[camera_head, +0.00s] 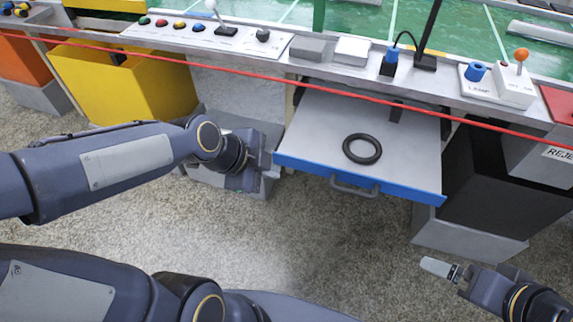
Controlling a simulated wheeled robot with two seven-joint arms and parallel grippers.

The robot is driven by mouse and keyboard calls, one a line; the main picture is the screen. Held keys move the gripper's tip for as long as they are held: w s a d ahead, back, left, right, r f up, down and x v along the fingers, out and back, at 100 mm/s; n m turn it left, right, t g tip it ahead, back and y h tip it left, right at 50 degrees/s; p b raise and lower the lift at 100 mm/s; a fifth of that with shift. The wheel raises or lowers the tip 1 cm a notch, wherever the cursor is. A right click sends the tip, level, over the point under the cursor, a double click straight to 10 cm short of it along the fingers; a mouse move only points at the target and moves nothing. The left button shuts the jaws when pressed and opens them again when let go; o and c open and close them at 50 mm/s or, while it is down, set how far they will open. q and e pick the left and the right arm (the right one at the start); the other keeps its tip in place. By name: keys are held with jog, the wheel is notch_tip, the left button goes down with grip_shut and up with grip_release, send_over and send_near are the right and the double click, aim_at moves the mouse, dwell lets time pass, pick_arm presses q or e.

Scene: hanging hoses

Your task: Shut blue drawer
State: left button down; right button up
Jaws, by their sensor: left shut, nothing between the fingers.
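The blue drawer (358,180) is pulled out from under the bench, with its blue front edge and grey handle (354,188) facing me. A black ring (361,149) lies on its grey floor. My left gripper (266,165) is shut and empty, just left of the drawer's front left corner. I cannot tell whether it touches the drawer. My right gripper (445,270) is at the lower right, below and apart from the drawer. One pale finger shows clearly, and its opening is unclear.
A red hose (270,77) runs along the bench front, above the drawer. A yellow bin (128,85) stands at the left, and a black bin (505,190) is close to the drawer's right side. Buttons, switches and a lamp box (487,82) line the bench edge. Floor below the drawer is clear.

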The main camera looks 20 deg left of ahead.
aim_at(298, 166)
pick_arm(q)
jog(key=w+f, duration=0.1)
jog(key=w+d+f+b, duration=0.1)
jog(key=w, duration=0.1)
jog(key=w+f, duration=0.1)
jog(key=w, duration=0.1)
jog(key=shift+w+d+f, duration=0.1)
jog(key=shift+d+f, duration=0.2)
jog(key=shift+w, duration=0.45)
pick_arm(e)
jog(key=shift+f, duration=0.95)
pick_arm(q)
jog(key=shift+w, duration=0.1)
